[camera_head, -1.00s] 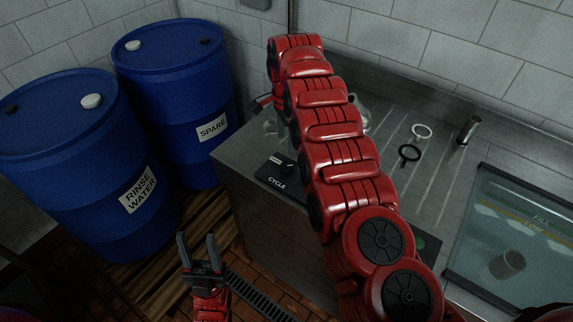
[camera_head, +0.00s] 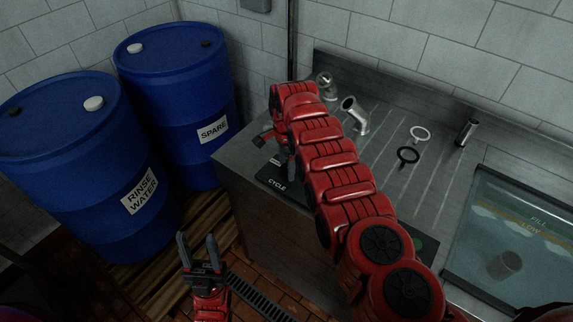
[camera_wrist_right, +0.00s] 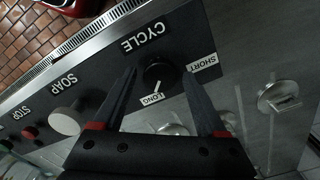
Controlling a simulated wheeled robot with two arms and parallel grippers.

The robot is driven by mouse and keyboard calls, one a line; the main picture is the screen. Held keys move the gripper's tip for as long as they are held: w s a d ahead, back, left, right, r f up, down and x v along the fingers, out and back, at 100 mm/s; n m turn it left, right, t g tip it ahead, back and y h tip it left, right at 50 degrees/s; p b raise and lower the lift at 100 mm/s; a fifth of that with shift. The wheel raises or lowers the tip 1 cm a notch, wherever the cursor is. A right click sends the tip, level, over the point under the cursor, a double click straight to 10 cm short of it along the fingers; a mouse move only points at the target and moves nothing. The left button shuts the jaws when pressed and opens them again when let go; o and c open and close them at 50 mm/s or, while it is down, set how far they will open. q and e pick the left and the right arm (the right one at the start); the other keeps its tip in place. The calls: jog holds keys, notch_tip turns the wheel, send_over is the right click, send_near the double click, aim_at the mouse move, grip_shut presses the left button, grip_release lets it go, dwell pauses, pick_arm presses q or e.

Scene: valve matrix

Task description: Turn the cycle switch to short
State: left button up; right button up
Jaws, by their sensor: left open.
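The cycle switch (camera_wrist_right: 163,75) is a round black knob with a white pointer line on a dark panel, under the CYCLE label (camera_wrist_right: 157,38) in the right wrist view. Its line points toward the LONG label (camera_wrist_right: 151,99); the SHORT label (camera_wrist_right: 203,63) is to the right. My right gripper (camera_wrist_right: 160,69) is open, one finger on each side of the knob, with gaps visible; I cannot tell its height above the panel. In the head view my right arm hides the knob, and the CYCLE lettering (camera_head: 277,184) shows. My left gripper (camera_head: 198,240) is open and empty, low in front of the counter.
A soap knob (camera_wrist_right: 66,120) and a red stop button (camera_wrist_right: 30,133) sit along the panel. Blue drums (camera_head: 180,85) stand left; a water tank (camera_head: 510,235) is right.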

grip_shut()
